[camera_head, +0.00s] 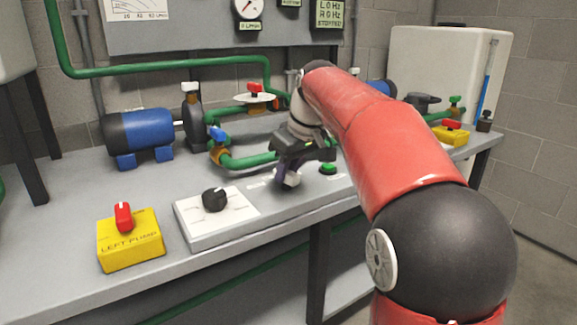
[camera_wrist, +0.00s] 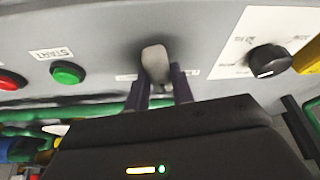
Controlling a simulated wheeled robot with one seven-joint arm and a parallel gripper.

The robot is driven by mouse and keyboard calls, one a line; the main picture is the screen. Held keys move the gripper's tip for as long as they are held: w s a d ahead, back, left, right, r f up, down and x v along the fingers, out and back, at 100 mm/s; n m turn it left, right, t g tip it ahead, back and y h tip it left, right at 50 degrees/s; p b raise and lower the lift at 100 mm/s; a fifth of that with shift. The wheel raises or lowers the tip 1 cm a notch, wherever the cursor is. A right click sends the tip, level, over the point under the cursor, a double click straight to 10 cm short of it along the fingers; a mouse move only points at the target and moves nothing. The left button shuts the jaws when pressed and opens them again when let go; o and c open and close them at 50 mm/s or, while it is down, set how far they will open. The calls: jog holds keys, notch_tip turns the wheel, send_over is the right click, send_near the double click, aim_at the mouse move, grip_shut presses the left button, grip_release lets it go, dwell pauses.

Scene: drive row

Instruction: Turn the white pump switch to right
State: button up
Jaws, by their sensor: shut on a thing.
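The white pump switch (camera_wrist: 155,64) stands up from the grey bench panel in the wrist view. My gripper (camera_wrist: 160,82) is shut on it, one dark finger at each side of its knob. The label beside the switch is partly covered by my fingers. In the head view my gripper (camera_head: 288,178) points down at the bench, and a pale bit of the switch (camera_head: 291,178) shows between the fingers. Which way the switch points is hard to tell from these views.
A black dial (camera_head: 214,199) on a white plate stands left of my gripper, with a yellow LEFT PUMP box (camera_head: 131,240) further left. A green START button (camera_head: 328,168) is close on the right. Green pipes (camera_head: 249,160) and a blue pump (camera_head: 141,134) lie behind.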

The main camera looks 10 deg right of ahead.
jog(key=m+h+p, duration=0.1)
jog(key=m, duration=0.1)
jog(key=m+h+p, duration=0.1)
jog(key=m, duration=0.2)
jog(key=shift+a+r, duration=0.1)
jog(key=shift+a, duration=0.1)
jog(key=m+h+p, duration=0.1)
jog(key=m, duration=0.2)
jog(key=m+h+p, duration=0.1)
jog(key=m, duration=0.2)
jog(key=shift+a, duration=0.1)
dwell(0.4)
jog(key=o, duration=1)
jog(key=p+v, duration=0.1)
jog(key=v, duration=0.6)
jog(key=shift+s+a+r, duration=0.15)
jog(key=shift+r, duration=0.1)
